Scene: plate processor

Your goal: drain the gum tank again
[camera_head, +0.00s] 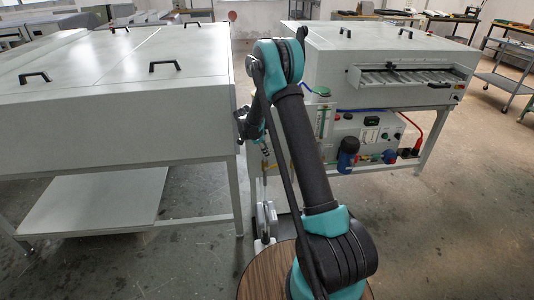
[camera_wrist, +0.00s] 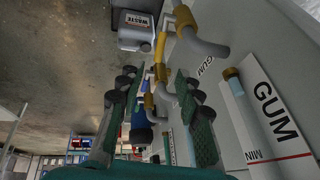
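In the wrist view my gripper (camera_wrist: 155,82) is open, its two green-padded fingers apart. Between and beyond them are grey pipe elbows (camera_wrist: 205,47) with yellow fittings and a slim yellow part (camera_wrist: 160,46) that looks like a valve lever. I cannot tell whether the valve is open or shut. No grip on it shows. The gum tank's white wall carries a large GUM label (camera_wrist: 272,108) with a MIN mark beside a sight tube (camera_wrist: 255,105). A grey container marked WASTE (camera_wrist: 136,30) stands beyond. In the head view my gripper (camera_head: 246,125) is at the machine's left end.
The plate processor (camera_head: 375,55) stands at right, with a blue pump or filter (camera_head: 347,155) and a red hose (camera_head: 437,125) below. A long grey table unit (camera_head: 110,75) stands close on the left, leaving a narrow gap. Open floor (camera_head: 460,230) lies at front right.

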